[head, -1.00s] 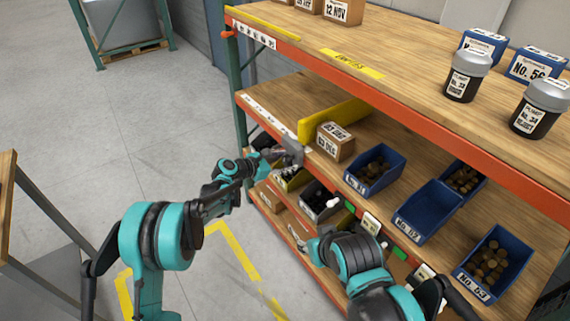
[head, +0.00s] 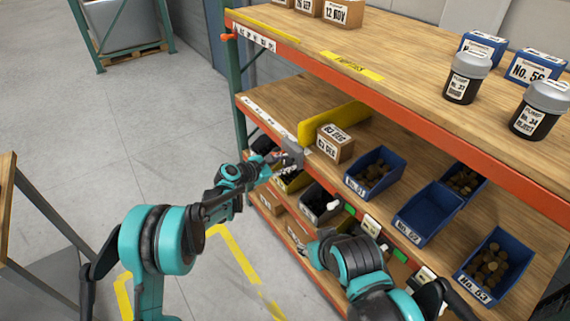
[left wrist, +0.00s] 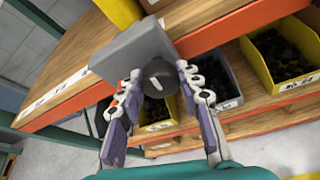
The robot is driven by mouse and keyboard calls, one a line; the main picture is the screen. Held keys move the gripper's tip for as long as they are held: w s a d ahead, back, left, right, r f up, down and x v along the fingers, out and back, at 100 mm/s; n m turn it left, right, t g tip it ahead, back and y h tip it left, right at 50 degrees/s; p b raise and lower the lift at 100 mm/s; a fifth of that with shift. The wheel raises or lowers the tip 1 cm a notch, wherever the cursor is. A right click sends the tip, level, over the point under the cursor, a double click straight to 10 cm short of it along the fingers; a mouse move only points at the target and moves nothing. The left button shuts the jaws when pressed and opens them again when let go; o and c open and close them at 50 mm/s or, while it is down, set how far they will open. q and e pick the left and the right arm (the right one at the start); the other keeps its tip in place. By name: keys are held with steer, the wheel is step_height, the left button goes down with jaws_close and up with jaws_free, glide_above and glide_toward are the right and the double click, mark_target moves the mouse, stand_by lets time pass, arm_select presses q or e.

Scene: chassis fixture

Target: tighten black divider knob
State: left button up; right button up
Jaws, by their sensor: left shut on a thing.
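The black knob (left wrist: 160,78) sits on the underside of a grey clamp bracket (left wrist: 133,52) at the shelf's front edge. In the left wrist view my left gripper (left wrist: 160,92) has one finger on each side of the knob and is shut on it. In the head view my left gripper (head: 281,160) reaches the grey bracket (head: 293,149) at the near end of the yellow divider (head: 333,119); the knob is not clear there. My right arm is low in the head view, and its gripper's fingers cannot be made out.
A cardboard box (head: 334,143) stands beside the divider. Blue bins (head: 427,212) are on the same shelf to the right. Below are bins of dark parts, including a yellow one (left wrist: 284,58). The orange shelf beam (left wrist: 235,27) runs close to my left gripper.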

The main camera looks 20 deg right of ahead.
arm_select(q)
steer(key=m+t, duration=0.2)
steer(key=m, duration=0.1)
steer(key=shift+s+f+b, duration=0.1)
steer(key=shift+b, duration=0.3)
steer(key=m+t, duration=0.1)
steer(key=m, duration=0.1)
steer(key=shift+m+t, duration=0.3)
steer(key=shift+t, duration=0.1)
steer(key=m+t, duration=0.1)
steer(key=m, duration=0.2)
steer(key=shift+m+t+h, duration=0.3)
steer(key=shift+h, duration=0.1)
steer(key=shift+m+t+h, duration=0.5)
steer(key=shift+m, duration=1.3)
steer(key=o, duration=1.2)
steer(key=shift+c, duration=0.2)
